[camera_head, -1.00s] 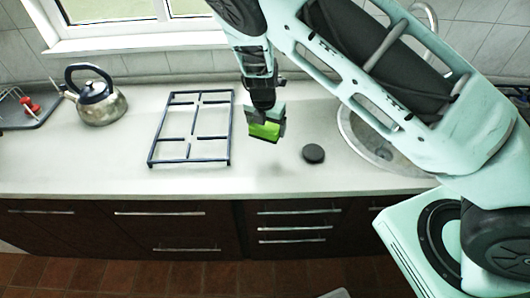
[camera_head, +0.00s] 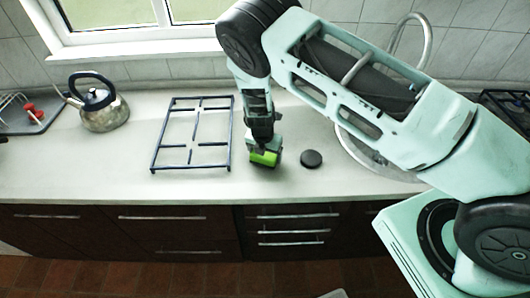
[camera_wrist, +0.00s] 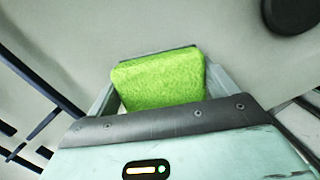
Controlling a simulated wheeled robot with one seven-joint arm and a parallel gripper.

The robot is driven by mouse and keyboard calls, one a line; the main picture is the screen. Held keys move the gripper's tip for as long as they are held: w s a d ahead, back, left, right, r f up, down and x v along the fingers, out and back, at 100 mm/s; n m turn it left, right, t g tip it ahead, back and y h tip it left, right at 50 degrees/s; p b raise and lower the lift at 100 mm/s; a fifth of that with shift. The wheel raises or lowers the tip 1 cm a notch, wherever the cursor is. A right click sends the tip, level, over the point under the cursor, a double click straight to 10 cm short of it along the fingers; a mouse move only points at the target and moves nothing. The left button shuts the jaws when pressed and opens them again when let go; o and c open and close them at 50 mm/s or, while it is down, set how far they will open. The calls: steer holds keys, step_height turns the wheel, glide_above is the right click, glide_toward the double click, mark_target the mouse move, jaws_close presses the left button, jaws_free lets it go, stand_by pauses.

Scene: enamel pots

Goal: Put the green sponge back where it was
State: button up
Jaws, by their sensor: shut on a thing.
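The green sponge (camera_head: 264,158) is between the fingers of my gripper (camera_head: 262,157), which is shut on it. In the wrist view the bright green sponge (camera_wrist: 158,82) fills the space between the fingertips, with a finger on each side. The gripper points down at the counter (camera_head: 80,172), between the dark rack and the round black disc. The sponge is low over the counter; I cannot tell if it touches the surface.
A dark metal pan grate (camera_head: 192,168) lies left of the gripper. A steel kettle (camera_head: 104,114) and a drying tray (camera_head: 42,122) stand at the left. The front counter strip is clear.

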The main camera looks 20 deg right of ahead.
steer(key=shift+f, duration=0.1)
steer(key=shift+f, duration=0.15)
steer(key=o, duration=0.9)
steer(key=shift+c, duration=0.2)
steer(key=s+a+r+m+t+y+b, duration=0.1)
steer(key=s+a+r+m, duration=0.2)
steer(key=r, duration=0.6)
steer(key=a+r+m+t+y+b, duration=0.1)
steer(key=a+r+m+t+b, duration=0.2)
steer(key=r, duration=0.5)
steer(key=s+a+r+m+y, duration=0.1)
steer(key=s+a+r+m, duration=0.1)
steer(key=r+m, duration=0.5)
steer(key=s+r+m+g, duration=0.2)
steer(key=s+r+m, duration=0.1)
steer(key=s, duration=1.1)
steer(key=s+d+r+m+g+h, duration=0.1)
steer(key=s+r+m+g, duration=0.2)
steer(key=s, duration=1.1)
step_height(320, 180, up, 4)
steer(key=shift+s+d+f+m, duration=0.2)
steer(key=shift+s+m, duration=0.2)
steer(key=shift+m, duration=0.1)
